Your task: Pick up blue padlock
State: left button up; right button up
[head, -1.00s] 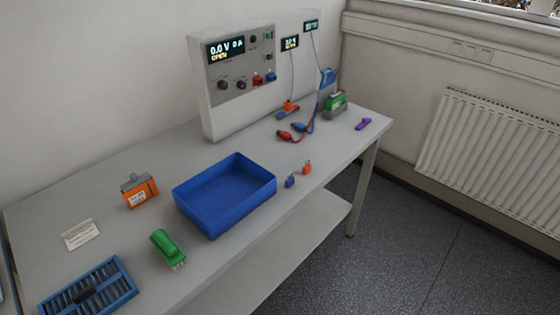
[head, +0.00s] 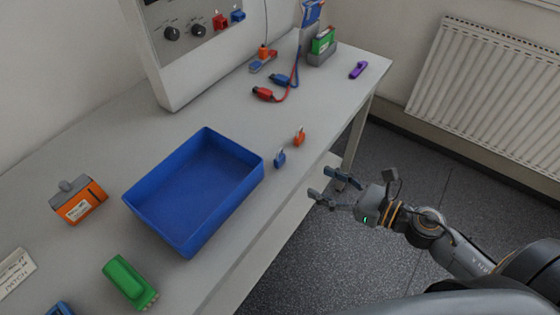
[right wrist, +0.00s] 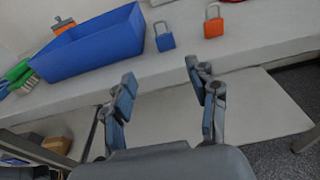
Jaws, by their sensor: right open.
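The blue padlock (head: 280,160) stands on the bench near its front edge, just right of the blue tray. It also shows in the right wrist view (right wrist: 165,41), beyond my fingers, with its shackle up. My right gripper (head: 331,185) is open and empty, out past the bench's front edge, to the right of and nearer than the padlock. In the right wrist view its two fingers (right wrist: 160,85) are spread apart, and the padlock lies above the gap between them. My left gripper is not in view.
An orange padlock (head: 299,137) stands close behind the blue one. The blue tray (head: 187,250) is at its left. Red and blue leads (head: 284,92) lie further back. A lower shelf (head: 265,235) runs under the bench.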

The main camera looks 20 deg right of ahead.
aim_at(282, 160)
jog(key=p+x, duration=0.3)
jog(key=x, duration=0.5)
jog(key=shift+w+r, duration=0.1)
jog(key=shift+w, duration=0.25)
jog(key=x, duration=0.1)
jog(key=p+x, duration=0.1)
jog(key=x, duration=0.1)
jog(key=p+x, duration=0.1)
jog(key=x, duration=0.1)
jog(key=shift+w+d+r, duration=0.2)
jog(key=shift+r, duration=0.15)
jog(key=shift+w+a+f, duration=0.1)
jog(key=shift+w+f, duration=0.05)
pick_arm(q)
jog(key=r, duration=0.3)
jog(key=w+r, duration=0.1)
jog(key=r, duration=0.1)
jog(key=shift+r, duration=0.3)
pick_arm(e)
grip_shut()
